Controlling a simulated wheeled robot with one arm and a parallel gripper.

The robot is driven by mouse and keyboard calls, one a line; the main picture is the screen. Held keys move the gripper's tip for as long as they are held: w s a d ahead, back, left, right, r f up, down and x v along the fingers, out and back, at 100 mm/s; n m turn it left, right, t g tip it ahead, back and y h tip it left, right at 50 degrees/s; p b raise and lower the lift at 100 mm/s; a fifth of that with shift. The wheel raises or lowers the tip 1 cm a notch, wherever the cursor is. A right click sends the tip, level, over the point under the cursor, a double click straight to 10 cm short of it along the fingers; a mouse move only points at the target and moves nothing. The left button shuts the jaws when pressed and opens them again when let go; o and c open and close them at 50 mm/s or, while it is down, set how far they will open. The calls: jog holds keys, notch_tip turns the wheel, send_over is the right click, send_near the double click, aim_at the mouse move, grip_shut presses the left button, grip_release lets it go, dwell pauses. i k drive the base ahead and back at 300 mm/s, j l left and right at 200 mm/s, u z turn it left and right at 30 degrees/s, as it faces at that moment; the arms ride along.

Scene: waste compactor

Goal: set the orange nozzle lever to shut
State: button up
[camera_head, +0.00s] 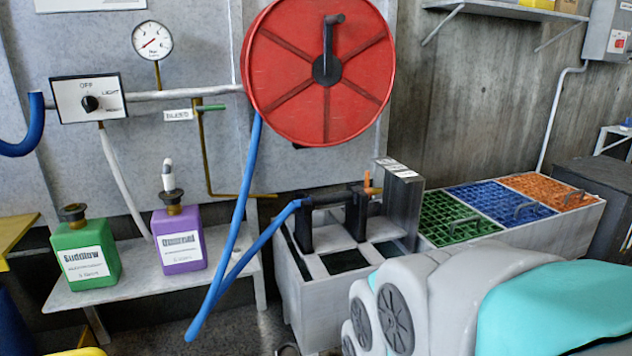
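The orange nozzle lever (368,181) is small and stands up near the right end of a dark spray nozzle (335,198). The nozzle lies level across dark upright supports on a grey bin-like stand (310,311). A blue hose (262,234) joins the nozzle's left end. It hangs in a loop from the red hose reel (275,88) on the wall. A grey and teal part of my own arm fills the lower right. My gripper is not in view, so its state does not show.
A bench (135,291) at left holds a green bottle (85,252) and a purple bottle (180,238). Green, blue and orange grated bins (545,240) stand farther right. Air above the nozzle is clear below the reel.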

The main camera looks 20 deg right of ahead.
aim_at(366, 188)
jog(key=i+l+u, duration=0.1)
jog(key=l, duration=0.75)
jog(key=i+l, duration=0.1)
jog(key=l, duration=0.8)
jog(key=u, duration=0.05)
